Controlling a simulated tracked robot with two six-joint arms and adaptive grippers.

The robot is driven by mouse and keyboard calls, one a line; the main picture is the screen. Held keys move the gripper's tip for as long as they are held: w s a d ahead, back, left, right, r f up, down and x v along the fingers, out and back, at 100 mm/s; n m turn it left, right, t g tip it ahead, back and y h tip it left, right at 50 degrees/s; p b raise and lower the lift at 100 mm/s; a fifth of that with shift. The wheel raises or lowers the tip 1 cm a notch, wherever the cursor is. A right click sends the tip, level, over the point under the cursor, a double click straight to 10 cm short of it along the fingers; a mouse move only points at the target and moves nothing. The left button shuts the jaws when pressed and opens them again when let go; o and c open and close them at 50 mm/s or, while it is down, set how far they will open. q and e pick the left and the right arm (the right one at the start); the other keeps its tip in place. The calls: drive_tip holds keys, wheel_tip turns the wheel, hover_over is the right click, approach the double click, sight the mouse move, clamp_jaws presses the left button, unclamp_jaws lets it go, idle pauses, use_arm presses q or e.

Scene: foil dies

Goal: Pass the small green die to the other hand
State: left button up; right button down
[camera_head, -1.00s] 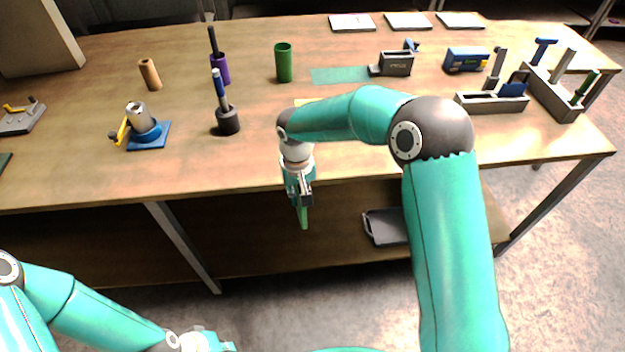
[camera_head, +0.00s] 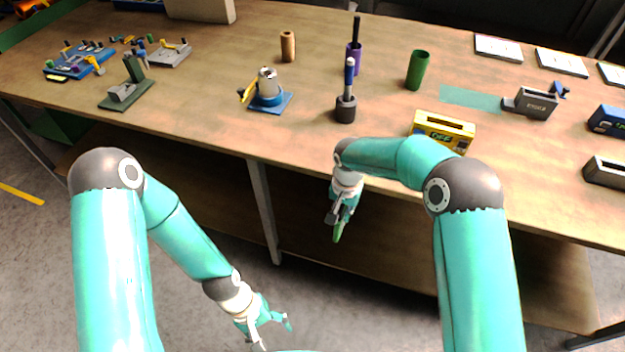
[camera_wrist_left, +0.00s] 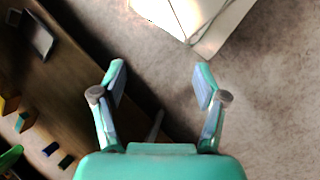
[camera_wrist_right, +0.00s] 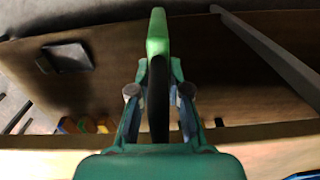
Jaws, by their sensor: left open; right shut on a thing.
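The small green die (camera_head: 338,233) is held in my right gripper (camera_head: 340,214), hanging in front of the table's front edge. In the right wrist view the die (camera_wrist_right: 158,38) is a long piece with a green end pointing away from the palm and a dark part between the fingers. My right gripper is shut on that dark part, which the fingers partly hide. My left gripper (camera_head: 273,332) is lower and to the left, over the floor, apart from the die. In the left wrist view its fingers (camera_wrist_left: 160,82) are spread, with nothing between them.
The wooden table (camera_head: 200,105) carries a dark holder with a blue-handled tool (camera_head: 346,108), a green cup (camera_head: 417,70), a yellow box (camera_head: 443,128) and a blue-based fixture (camera_head: 268,97). A table leg (camera_head: 262,205) stands behind the grippers. The space between the grippers is clear.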

use_arm(q)
drive_tip(key=o, duration=0.3)
drive_tip(key=w+n, duration=0.2)
drive_tip(key=w+n+g, duration=0.1)
drive_tip(key=w, duration=0.1)
drive_tip(key=shift+d+r+h, duration=0.3)
drive_tip(key=shift+h, duration=0.1)
drive_tip(key=shift+o, duration=0.2)
drive_tip(key=w+d+r+n+h, duration=0.2)
drive_tip(key=w+r+n+h, duration=0.15)
drive_tip(key=w+r, duration=0.85)
drive_tip(key=w+d+r+n+h, duration=0.3)
drive_tip(key=w+r, duration=0.4)
drive_tip(key=w, duration=0.8)
drive_tip(key=s+d+f+h, duration=0.1)
drive_tip(key=d+f, duration=0.4)
drive_tip(key=d, duration=0.5)
drive_tip(key=shift+s+d, duration=0.4)
drive_tip(key=shift+s, duration=0.15)
drive_tip(key=shift+f, duration=0.1)
drive_tip(key=shift+c, duration=0.2)
